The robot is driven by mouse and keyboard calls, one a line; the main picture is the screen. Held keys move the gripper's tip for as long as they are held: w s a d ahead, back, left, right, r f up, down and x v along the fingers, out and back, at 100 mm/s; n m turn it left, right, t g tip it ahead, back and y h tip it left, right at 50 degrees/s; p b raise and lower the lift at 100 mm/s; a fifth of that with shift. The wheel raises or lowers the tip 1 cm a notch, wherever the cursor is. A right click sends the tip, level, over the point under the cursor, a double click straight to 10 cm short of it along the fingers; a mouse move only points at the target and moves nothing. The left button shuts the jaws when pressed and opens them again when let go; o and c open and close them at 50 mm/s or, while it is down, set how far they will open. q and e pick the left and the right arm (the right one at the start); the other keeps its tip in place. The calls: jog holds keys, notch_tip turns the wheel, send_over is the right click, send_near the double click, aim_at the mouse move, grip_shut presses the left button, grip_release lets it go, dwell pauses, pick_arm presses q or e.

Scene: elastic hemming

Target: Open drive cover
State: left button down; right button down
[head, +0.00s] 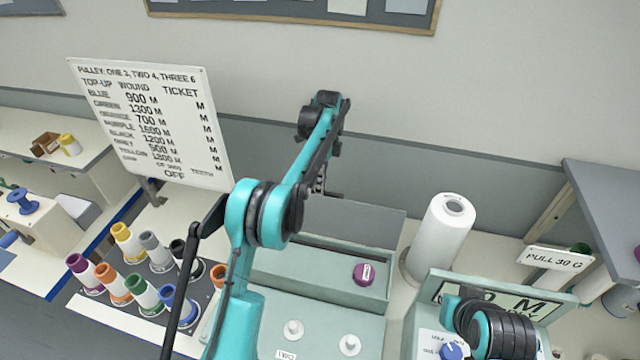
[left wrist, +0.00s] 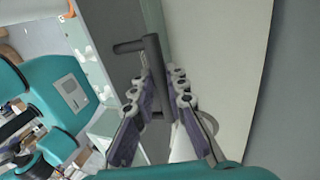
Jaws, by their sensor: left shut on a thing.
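The drive cover, a grey panel (head: 365,221), stands tilted up along the back of a pale green housing (head: 330,313). The long recess in front of it is uncovered, with a purple labelled part (head: 363,273) inside. My left gripper (head: 321,186) is at the panel's upper left edge, partly hidden by its own arm. In the left wrist view, its fingers (left wrist: 161,100) are shut on a dark T-shaped handle (left wrist: 153,62) beside the grey panel (left wrist: 112,35). Right arm links show at the lower right of the head view; the right gripper cannot be seen.
Several colored thread cones (head: 120,281) stand on a rack at left. A white sign (head: 150,122) rises behind them. A white roll (head: 440,238) and a display unit (head: 500,298) stand right of the housing. Two white knobs (head: 293,331) sit on the housing's top.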

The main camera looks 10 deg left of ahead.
pick_arm(q)
jog(key=shift+w+f+g, duration=0.3)
jog(key=shift+w+f, duration=0.05)
jog(key=shift+w, duration=0.05)
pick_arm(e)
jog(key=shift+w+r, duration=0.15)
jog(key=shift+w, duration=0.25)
pick_arm(q)
jog(key=c, duration=1.5)
grip_release()
jog(key=shift+r, duration=0.2)
notch_tip(320, 180, up, 10)
jog(key=shift+f, duration=0.15)
